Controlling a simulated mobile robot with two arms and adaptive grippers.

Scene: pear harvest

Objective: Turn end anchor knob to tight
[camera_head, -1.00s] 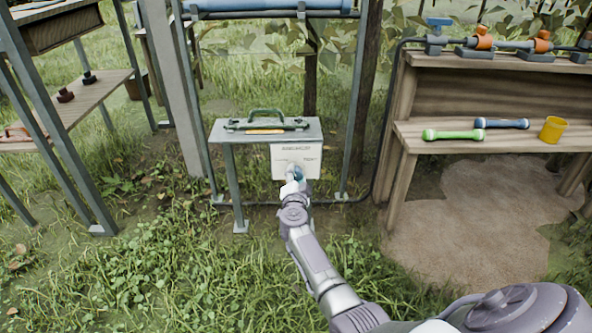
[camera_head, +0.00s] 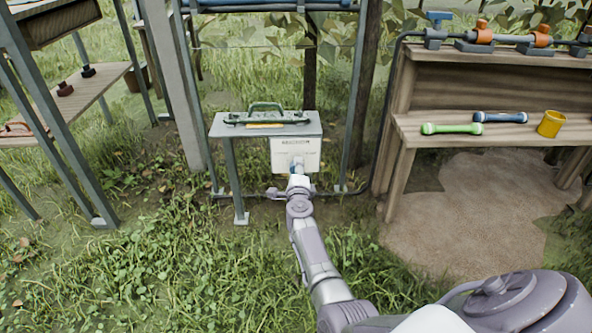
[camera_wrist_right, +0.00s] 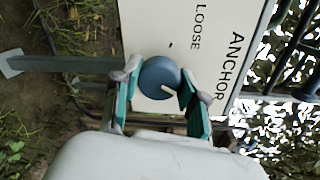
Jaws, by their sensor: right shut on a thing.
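The anchor knob (camera_wrist_right: 160,77) is round and blue, with a short white line on its face. In the right wrist view this line slants to the lower right, on the side away from the word LOOSE. The knob sits on a white panel (camera_wrist_right: 150,30) lettered ANCHOR and LOOSE; the gripper covers the opposite side of the panel. My right gripper (camera_wrist_right: 160,88) is shut on the knob, one teal-padded finger on each side. In the head view the right gripper (camera_head: 297,174) hides most of the knob. My left gripper is out of view.
To the right, a wooden bench (camera_head: 400,130) holds a green bar (camera_head: 452,128), a blue bar (camera_head: 500,117) and a yellow cup (camera_head: 551,124). Shelves stand at left.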

